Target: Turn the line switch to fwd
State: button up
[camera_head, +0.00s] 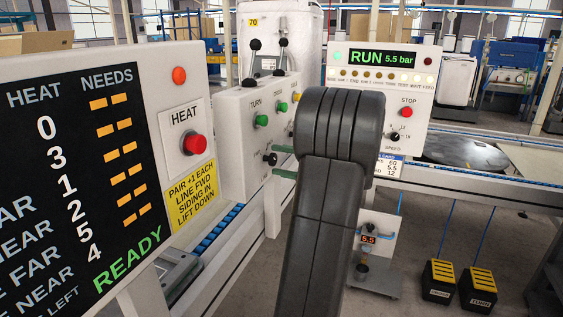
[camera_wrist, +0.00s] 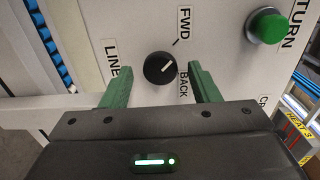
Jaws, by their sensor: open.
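The line switch (camera_wrist: 158,69) is a round black knob on a white panel (camera_wrist: 225,60), with LINE, FWD and BACK printed around it. Its white mark points up and right in the wrist view, between the FWD and BACK words; I cannot tell its exact setting. In the head view the line switch (camera_head: 269,158) sits low on the white control box (camera_head: 236,165). My gripper (camera_wrist: 158,76) is open, with one green finger on each side of the knob and gaps visible. My gripper (camera_head: 276,161) also shows at the box face in the head view, partly hidden by my arm.
A green TURN button (camera_wrist: 266,25) is up and right of the knob. A red HEAT button (camera_head: 195,145) and a READY board (camera_head: 70,190) stand at left. A RUN 5.5 bar panel (camera_head: 415,95) with a red STOP button (camera_head: 407,112) is at right.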

jog(key=p+v, duration=0.2)
jog(key=v, duration=1.1)
jog(key=shift+d, duration=0.3)
jog(key=shift+s+f, duration=0.1)
jog(key=shift+s, duration=0.05)
jog(key=b+x, duration=0.2)
jog(key=x, duration=1.2)
jog(key=shift+d, duration=0.1)
